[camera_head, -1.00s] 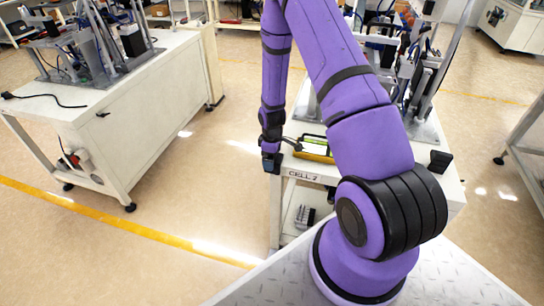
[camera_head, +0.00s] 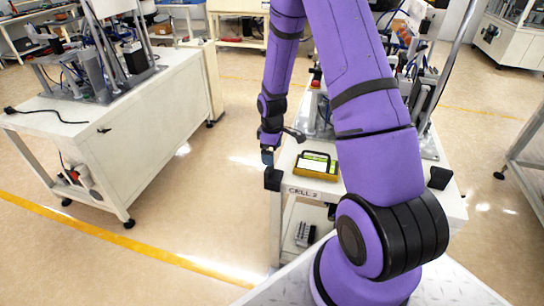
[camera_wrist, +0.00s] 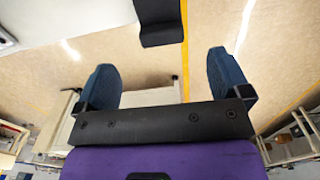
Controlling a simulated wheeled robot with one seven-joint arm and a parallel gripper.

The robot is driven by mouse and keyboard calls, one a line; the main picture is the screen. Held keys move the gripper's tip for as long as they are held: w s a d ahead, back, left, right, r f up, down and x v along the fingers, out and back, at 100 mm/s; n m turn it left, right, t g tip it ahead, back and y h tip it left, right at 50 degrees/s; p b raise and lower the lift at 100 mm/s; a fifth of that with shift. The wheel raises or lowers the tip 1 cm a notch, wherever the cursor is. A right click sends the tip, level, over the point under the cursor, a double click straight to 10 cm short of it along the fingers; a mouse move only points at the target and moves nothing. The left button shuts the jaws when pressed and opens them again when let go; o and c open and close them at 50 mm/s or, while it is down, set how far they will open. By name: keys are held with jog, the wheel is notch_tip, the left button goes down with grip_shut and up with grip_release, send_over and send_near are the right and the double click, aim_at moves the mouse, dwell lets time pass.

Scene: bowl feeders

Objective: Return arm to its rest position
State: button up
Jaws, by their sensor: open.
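My purple arm (camera_head: 363,100) rises from its base and bends over, with its forearm hanging down to the wrist beside the near table. My gripper (camera_head: 267,156) is at the left edge of that table, near a black corner block (camera_head: 273,179); the gap between them cannot be judged.
The table marked CELL 2 (camera_head: 311,191) carries a yellow-and-black device with a bright screen (camera_head: 316,165) and machinery behind my arm. A white workbench (camera_head: 130,130) stands to the left. Open floor (camera_head: 215,190) with a yellow line (camera_head: 130,246) lies between them.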

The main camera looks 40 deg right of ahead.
jog(key=shift+r, duration=0.15)
dwell(0.4)
jog(key=s+a+r+m+t, duration=0.1)
jog(key=s+a+r+m, duration=0.2)
jog(key=r, duration=1)
jog(key=s+a+r+m+t, duration=0.1)
jog(key=s+a+r, duration=0.3)
jog(key=r, duration=0.9)
jog(key=s+a+r+m+t, duration=0.1)
jog(key=s+a+r, duration=0.2)
jog(key=s+r, duration=0.3)
jog(key=s+a+r+m+t, duration=0.2)
jog(key=s+r, duration=0.5)
jog(key=s, duration=0.6)
jog(key=shift+s+a+m, duration=0.3)
jog(key=shift+a, duration=0.25)
